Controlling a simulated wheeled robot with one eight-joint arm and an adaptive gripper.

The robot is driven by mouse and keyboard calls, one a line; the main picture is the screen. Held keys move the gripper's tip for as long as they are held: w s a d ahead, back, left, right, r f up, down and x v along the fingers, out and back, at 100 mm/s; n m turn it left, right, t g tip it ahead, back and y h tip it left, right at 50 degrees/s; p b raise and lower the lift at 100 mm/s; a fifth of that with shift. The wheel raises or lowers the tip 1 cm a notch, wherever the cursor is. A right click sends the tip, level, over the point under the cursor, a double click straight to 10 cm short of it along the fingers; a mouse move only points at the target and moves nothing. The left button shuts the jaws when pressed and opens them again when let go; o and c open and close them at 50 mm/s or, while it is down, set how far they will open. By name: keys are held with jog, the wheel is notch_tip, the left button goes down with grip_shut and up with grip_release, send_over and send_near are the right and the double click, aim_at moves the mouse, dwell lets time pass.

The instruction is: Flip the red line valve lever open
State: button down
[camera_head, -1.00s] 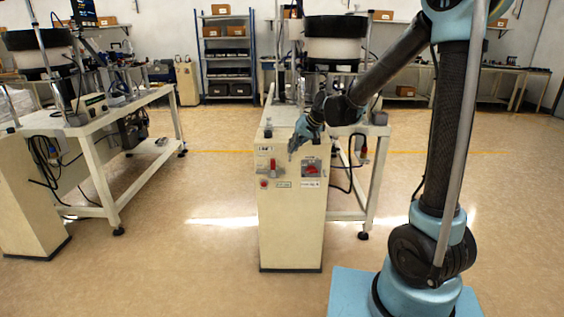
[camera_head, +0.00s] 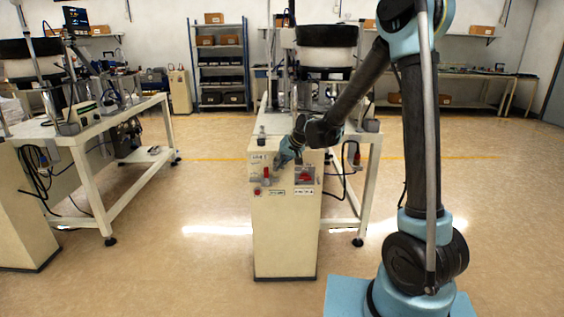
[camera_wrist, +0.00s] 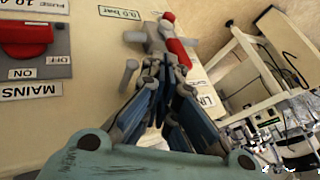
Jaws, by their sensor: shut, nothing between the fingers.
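The red valve lever (camera_head: 266,173) stands upright on the upper front of the cream cabinet (camera_head: 285,235). In the wrist view the red lever (camera_wrist: 181,50) lies beside a grey valve body (camera_wrist: 150,38), just beyond my fingertips. My gripper (camera_head: 279,162) is just above and right of the lever in the head view. In the wrist view my gripper (camera_wrist: 164,65) has its fingers closed together with nothing between them. The fingertips overlap the lever's near end in this view; I cannot tell whether they touch it.
A red mains switch (camera_head: 304,176) sits right of the lever; it also shows in the wrist view (camera_wrist: 28,38). A white workbench (camera_head: 125,185) stands left, with open floor between.

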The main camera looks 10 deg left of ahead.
aim_at(266, 176)
jog(key=shift+x, duration=1.4)
jog(key=shift+d, duration=0.1)
jog(key=shift+r, duration=0.1)
